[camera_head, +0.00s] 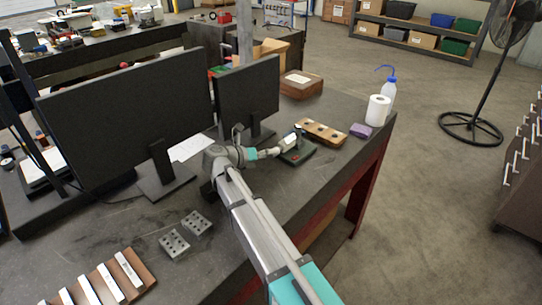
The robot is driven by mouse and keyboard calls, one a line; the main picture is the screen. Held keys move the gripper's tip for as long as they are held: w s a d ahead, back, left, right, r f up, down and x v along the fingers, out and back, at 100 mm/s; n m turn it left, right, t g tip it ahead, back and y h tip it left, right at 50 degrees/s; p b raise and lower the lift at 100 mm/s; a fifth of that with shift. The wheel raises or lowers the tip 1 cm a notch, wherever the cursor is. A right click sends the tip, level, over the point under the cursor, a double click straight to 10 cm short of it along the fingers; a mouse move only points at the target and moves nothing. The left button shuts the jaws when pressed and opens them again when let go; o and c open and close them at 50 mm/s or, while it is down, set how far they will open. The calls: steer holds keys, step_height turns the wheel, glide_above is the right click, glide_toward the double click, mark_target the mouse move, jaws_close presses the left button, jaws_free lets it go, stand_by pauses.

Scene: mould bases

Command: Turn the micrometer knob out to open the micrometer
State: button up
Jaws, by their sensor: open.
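A small micrometer (289,141) sits on a dark stand (297,158) with a red spot, on the dark workbench to the right of the smaller monitor. Its knob is too small to make out, and my gripper partly covers that side. My gripper (277,151) is at the end of my arm, just left of the micrometer and pointing right towards it. Its fingers are open. I cannot tell whether they are around the knob or only beside it.
A wooden block with holes (322,133), a purple block (361,131), a paper roll (377,110) and a wash bottle (389,90) stand to the right. Two monitors (180,115) (248,95) stand behind. Metal hole blocks (174,243) lie at front left.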

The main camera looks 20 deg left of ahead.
steer(key=shift+x, duration=1.3)
steer(key=shift+b, duration=0.3)
jaws_close()
